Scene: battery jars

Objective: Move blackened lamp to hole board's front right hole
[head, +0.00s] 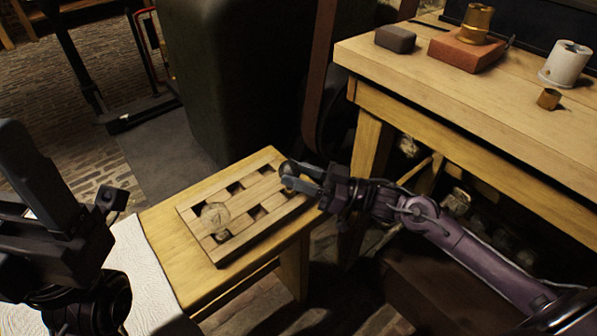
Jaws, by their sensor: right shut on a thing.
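The wooden hole board (243,228) lies on a small wooden table, with several dark square holes. A clear round glass lamp (214,217) sits at its left part. My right gripper (289,178) is over the board's right end, shut on a small dark, round glassy thing (288,168), which appears to be the blackened lamp. The fingers and the dark background hide much of it, and I cannot tell whether it touches the board. My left gripper (72,215) is dark at the left edge, away from the board; its jaw opening does not show clearly.
The small table (168,235) has bare wood left of the board and a white cloth (150,280) at its front left. A higher workbench (455,95) at the right holds a dark block (395,39), a brick (462,50) with a brass piece (477,22), and a white jar (566,62).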

